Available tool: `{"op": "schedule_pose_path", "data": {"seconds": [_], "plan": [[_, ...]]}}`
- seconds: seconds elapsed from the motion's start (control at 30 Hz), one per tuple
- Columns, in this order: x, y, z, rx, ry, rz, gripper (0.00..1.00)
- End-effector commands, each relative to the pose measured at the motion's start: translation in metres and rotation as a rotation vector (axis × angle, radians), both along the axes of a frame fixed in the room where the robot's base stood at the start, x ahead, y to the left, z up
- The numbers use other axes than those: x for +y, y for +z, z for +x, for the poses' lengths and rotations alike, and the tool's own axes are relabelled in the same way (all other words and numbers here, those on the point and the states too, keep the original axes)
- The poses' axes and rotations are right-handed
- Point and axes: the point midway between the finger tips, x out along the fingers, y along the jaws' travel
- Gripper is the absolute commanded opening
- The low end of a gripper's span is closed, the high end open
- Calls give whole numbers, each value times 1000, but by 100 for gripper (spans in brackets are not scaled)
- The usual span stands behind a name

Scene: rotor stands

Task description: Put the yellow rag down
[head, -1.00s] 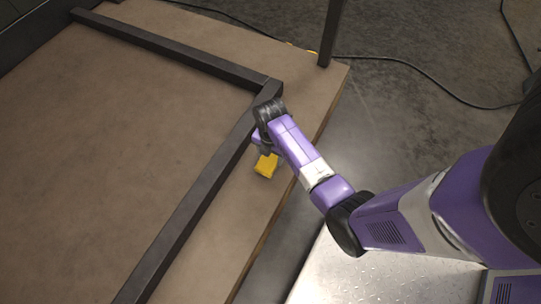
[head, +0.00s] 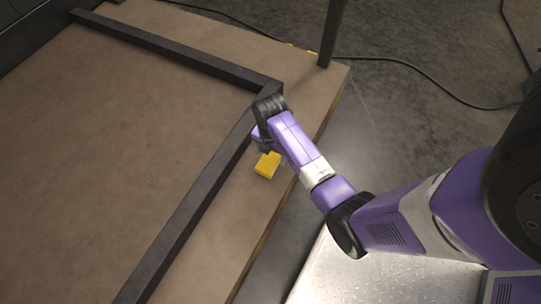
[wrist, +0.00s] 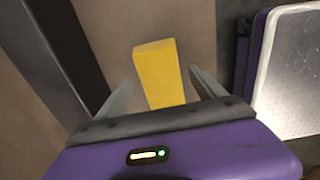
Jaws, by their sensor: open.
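The yellow rag (head: 267,165) is a small yellow block-like shape on the brown board, just outside the dark frame bar. In the wrist view the yellow rag (wrist: 158,72) lies between and beyond my two fingers, with clear gaps on both sides. My gripper (wrist: 160,92) is open, its fingers apart on either side of the rag and not touching it. In the head view my gripper (head: 262,146) is at the rag's upper edge, its fingers mostly hidden by my wrist.
A dark frame bar (head: 190,215) runs along the brown board (head: 130,120) left of the rag. A dark post (head: 331,35) stands at the board's far corner. A black cable (head: 400,62) lies on the floor. The board strip nearer me is clear.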

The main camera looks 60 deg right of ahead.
Motion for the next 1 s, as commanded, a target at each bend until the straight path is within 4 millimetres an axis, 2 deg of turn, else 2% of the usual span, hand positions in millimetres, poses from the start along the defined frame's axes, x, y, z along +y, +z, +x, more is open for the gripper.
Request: {"op": "schedule_pose_path", "data": {"seconds": [0.03, 0.1, 0.4, 0.53, 0.67, 0.83, 1.0], "plan": [[0, 15, -2, 1, 0, 0, 79], [0, 27, -4, 0, 0, 0, 79], [1, 55, -7, 1, 0, 1, 79], [2, 55, -8, 0, -4, -1, 79], [8, 46, -17, -36, -60, -32, 79], [28, 30, -44, -192, -253, -99, 79], [57, 39, -72, -415, -479, -92, 79]]}}
